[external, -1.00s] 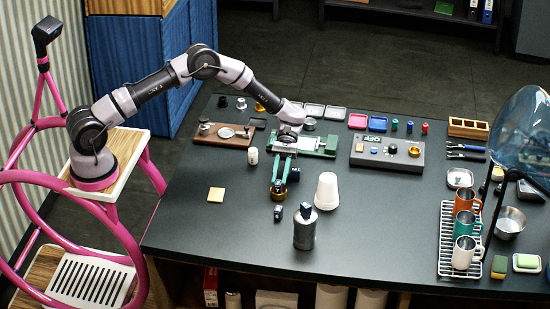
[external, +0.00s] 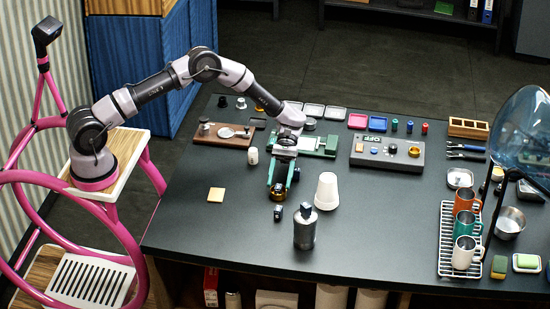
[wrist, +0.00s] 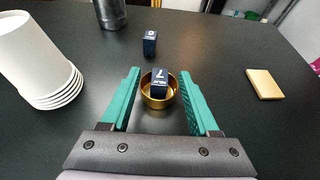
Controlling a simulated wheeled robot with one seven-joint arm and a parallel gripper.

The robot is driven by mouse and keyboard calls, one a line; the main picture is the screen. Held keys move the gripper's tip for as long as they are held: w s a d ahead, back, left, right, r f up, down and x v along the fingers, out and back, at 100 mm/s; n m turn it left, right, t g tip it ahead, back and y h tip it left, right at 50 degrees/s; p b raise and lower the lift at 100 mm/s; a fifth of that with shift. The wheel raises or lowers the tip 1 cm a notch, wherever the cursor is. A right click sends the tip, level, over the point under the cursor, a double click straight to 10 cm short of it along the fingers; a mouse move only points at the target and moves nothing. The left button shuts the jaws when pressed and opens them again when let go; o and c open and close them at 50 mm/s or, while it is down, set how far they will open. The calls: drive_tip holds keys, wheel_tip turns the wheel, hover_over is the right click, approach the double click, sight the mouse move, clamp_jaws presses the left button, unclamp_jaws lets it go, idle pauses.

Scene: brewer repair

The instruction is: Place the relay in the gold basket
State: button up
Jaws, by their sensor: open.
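A dark blue relay (wrist: 159,83) marked with a white 7 sits inside the gold basket (wrist: 146,98), its top showing above the rim in the wrist view. My gripper (wrist: 160,85) is open, with one green finger on each side of the basket and relay, apart from the relay. In the external view my gripper (external: 281,190) is low over the gold basket (external: 278,196), and the relay is hard to make out there. A second small dark block (wrist: 150,42) with a white marked top stands on the table beyond the basket.
A stack of white cups (wrist: 42,62) and a grey metal bottle (external: 304,230) stand close to the basket. A tan square (external: 216,194) lies to its left. A rack (external: 447,245) with mugs stands at the right.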

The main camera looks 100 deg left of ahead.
wheel_tip(320, 180, up, 7)
idle(0.7)
drive_tip(key=s+d+r+m+y, duration=0.5)
drive_tip(key=s+r, duration=0.2)
drive_tip(key=r, duration=0.3)
drive_tip(key=s+d+r+m+y, duration=0.5)
drive_tip(key=s+r, duration=0.2)
drive_tip(key=r, duration=0.3)
drive_tip(key=s+r+m+t+y, duration=0.2)
drive_tip(key=s+m, duration=0.4)
drive_tip(key=s, duration=0.5)
drive_tip(key=s+r+m+t+y, duration=0.3)
drive_tip(key=s+r+m+t, duration=0.2)
drive_tip(key=s, duration=0.6)
drive_tip(key=shift+r+m, duration=0.6)
drive_tip(key=shift+r, duration=0.05)
